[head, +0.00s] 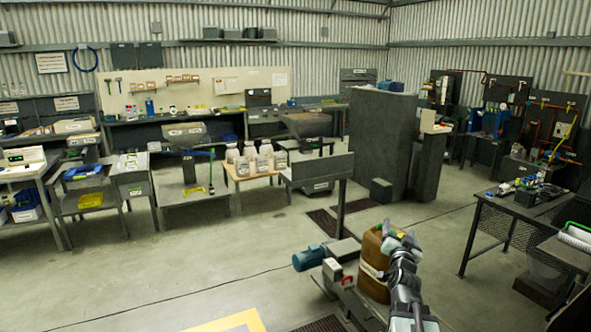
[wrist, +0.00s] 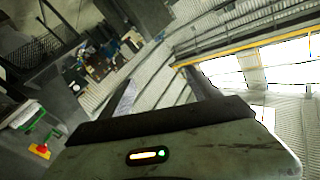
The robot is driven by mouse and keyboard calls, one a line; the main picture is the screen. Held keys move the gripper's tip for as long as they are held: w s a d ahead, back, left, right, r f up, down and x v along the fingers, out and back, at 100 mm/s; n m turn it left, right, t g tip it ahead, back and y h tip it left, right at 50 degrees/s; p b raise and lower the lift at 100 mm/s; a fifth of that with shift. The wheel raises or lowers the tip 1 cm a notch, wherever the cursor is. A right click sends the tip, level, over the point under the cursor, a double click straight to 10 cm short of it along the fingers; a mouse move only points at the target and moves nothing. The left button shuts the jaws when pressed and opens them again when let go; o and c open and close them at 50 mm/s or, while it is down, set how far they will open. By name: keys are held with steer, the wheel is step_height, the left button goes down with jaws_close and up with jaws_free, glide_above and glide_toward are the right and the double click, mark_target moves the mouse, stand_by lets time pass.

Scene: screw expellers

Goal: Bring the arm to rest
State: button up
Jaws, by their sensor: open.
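My arm rises from the bottom of the head view, right of centre, with my gripper (head: 400,238) at its far end. In that view the gripper overlaps the top right of a brown container (head: 374,262) with a pale label; I cannot tell whether they touch. In the wrist view my gripper (wrist: 160,76) has its two fingers apart with nothing between them. The wrist view is tilted and looks past the fingers to corrugated wall, beams and bright windows.
A blue motor (head: 309,257) and low machine parts stand left of the container. A dark workbench (head: 515,208) with small items is at the right. A table with white jugs (head: 264,158) stands farther back. Open floor (head: 200,270) lies at the left.

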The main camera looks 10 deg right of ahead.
steer(key=w+a+f+n+g+y, duration=0.1)
steer(key=w+a+f+n+y, duration=0.15)
steer(key=a, duration=0.45)
steer(key=w+a+f+n+g+y, duration=0.1)
steer(key=a+f+y, duration=0.15)
steer(key=a, duration=0.55)
steer(key=w+a+f+n+y, duration=0.1)
steer(key=a+f+n+y, duration=0.1)
steer(key=a+f, duration=0.35)
steer(key=s+a+f+n+g+y, duration=0.1)
steer(key=s+a+f+n+g, duration=0.15)
steer(key=a, duration=0.35)
steer(key=s+a+f+n+g+y, duration=0.1)
steer(key=a+f+g+y, duration=0.15)
steer(key=a, duration=0.45)
steer(key=s+f+g+h, duration=0.1)
steer(key=s+f+g, duration=0.3)
steer(key=s, duration=0.5)
steer(key=s+f+g+h, duration=0.1)
steer(key=s+f+g, duration=0.4)
steer(key=s, duration=0.4)
steer(key=shift+s+f+n+g, duration=0.2)
steer(key=shift+s+n+g, duration=0.2)
steer(key=shift+d, duration=0.1)
